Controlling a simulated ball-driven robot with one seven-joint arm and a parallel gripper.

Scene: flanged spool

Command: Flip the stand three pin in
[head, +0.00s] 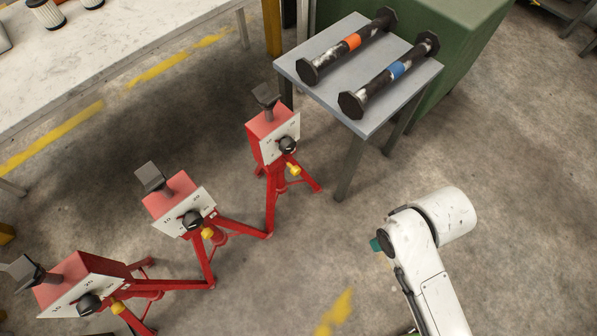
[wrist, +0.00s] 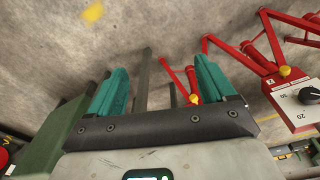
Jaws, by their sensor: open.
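Three red stands with white dial faces, black knobs and yellow pins stand on the floor in the head view: a near-left stand (head: 88,262), a middle stand (head: 172,192) and a far stand (head: 268,122). I cannot read which is number three. Yellow pins show on the near stand (head: 117,307), middle stand (head: 207,233) and far stand (head: 294,170). My gripper (wrist: 160,82) is open and empty, its teal fingers apart. In the wrist view a yellow pin (wrist: 195,98) shows beside the right finger, and another (wrist: 285,72) on a stand at the right.
A grey table (head: 425,75) holds two flanged spools, one with an orange band (head: 353,41) and one with a blue band (head: 397,69). A green cabinet (head: 450,25) stands behind it. A pale workbench (head: 120,45) is at upper left. Floor between the stands and my arm is clear.

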